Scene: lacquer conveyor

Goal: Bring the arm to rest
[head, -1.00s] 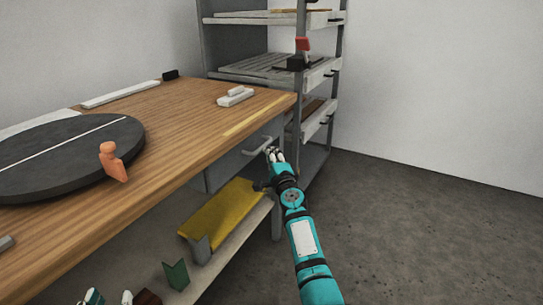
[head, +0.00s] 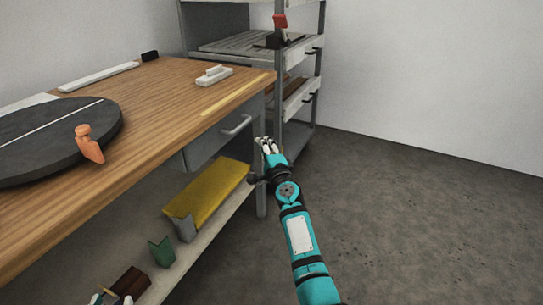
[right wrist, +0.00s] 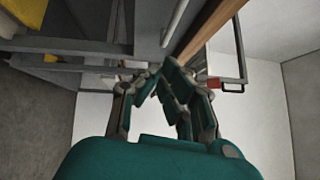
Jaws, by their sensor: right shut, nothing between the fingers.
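My right arm, teal with dark joints, reaches up from the bottom of the head view. Its right gripper (head: 267,145) is shut and empty, in front of the workbench's right end, beside the grey drawer and just right of its handle (head: 236,125). I cannot tell from the head view how close it is to the handle. In the right wrist view the gripper fingers (right wrist: 165,75) come together in the middle with nothing held. A small teal and white part of my left gripper (head: 100,298) shows at the bottom left edge, mostly cut off.
The wooden workbench (head: 165,100) holds a dark turntable (head: 45,140) and an orange figure (head: 88,145). A yellow block (head: 207,193) lies on its lower shelf. A grey rack (head: 277,110) stands behind the gripper. The floor (head: 420,210) to the right is clear.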

